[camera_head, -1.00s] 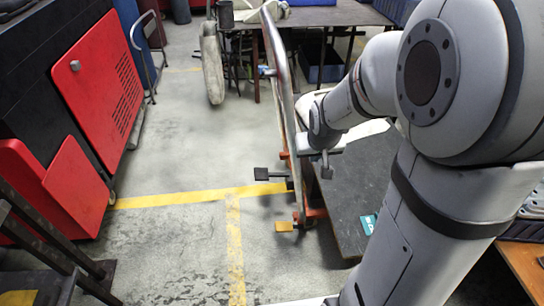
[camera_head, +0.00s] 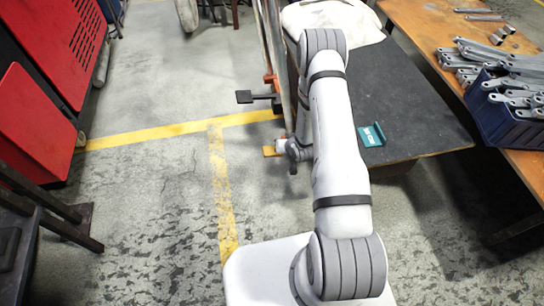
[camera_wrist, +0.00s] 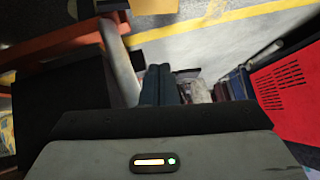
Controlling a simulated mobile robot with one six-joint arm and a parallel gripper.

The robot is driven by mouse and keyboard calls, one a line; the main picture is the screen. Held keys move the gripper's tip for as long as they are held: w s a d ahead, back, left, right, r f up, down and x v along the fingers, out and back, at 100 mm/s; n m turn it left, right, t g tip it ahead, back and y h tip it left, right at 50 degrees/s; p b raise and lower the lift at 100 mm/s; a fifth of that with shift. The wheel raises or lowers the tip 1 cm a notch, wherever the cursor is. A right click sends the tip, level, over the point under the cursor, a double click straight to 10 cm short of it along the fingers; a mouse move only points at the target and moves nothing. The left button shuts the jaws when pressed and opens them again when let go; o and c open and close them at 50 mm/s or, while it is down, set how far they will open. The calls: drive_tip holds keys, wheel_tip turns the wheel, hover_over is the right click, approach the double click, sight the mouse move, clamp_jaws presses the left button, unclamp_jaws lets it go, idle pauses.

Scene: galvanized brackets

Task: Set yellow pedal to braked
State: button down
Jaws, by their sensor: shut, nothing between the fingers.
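The yellow pedal (camera_head: 270,151) is a small flat plate low on the cart's near end in the head view. My wrist is just right of it and hides its right part. My gripper (camera_wrist: 160,70) is shut and empty, with its two dark fingers together in the wrist view. A yellow patch at that view's top edge may be the pedal; I cannot tell. Contact between gripper and pedal cannot be made out. A black pedal (camera_head: 244,97) sticks out left from the cart, farther back. The cart's dark deck (camera_head: 410,100) lies right of my arm.
Upright cart rails (camera_head: 274,50) stand behind my wrist. A teal bracket-shaped piece (camera_head: 371,134) lies on the deck. A workbench (camera_head: 410,15) at right bears a blue bin (camera_head: 490,115) of brackets. Red machines (camera_head: 35,125) stand left. Floor left of the pedals is clear.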

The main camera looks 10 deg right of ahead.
drive_tip(key=shift+s+a+f, duration=0.1)
drive_tip(key=shift+s+f, duration=0.05)
drive_tip(key=shift+f, duration=0.5)
drive_tip(key=shift+s+f, duration=0.15)
drive_tip(key=shift+f, duration=0.45)
drive_tip(key=b, duration=0.4)
hover_over(271, 149)
drive_tip(key=s+d, duration=0.1)
drive_tip(key=s, duration=0.2)
drive_tip(key=f, duration=0.7)
drive_tip(key=shift+s+d, duration=0.1)
drive_tip(key=shift+d, duration=0.1)
drive_tip(key=shift+a+f+b, duration=0.25)
drive_tip(key=shift+f+b, duration=0.25)
drive_tip(key=shift+f, duration=0.75)
drive_tip(key=shift+a+f, duration=0.15)
drive_tip(key=shift+f, duration=0.5)
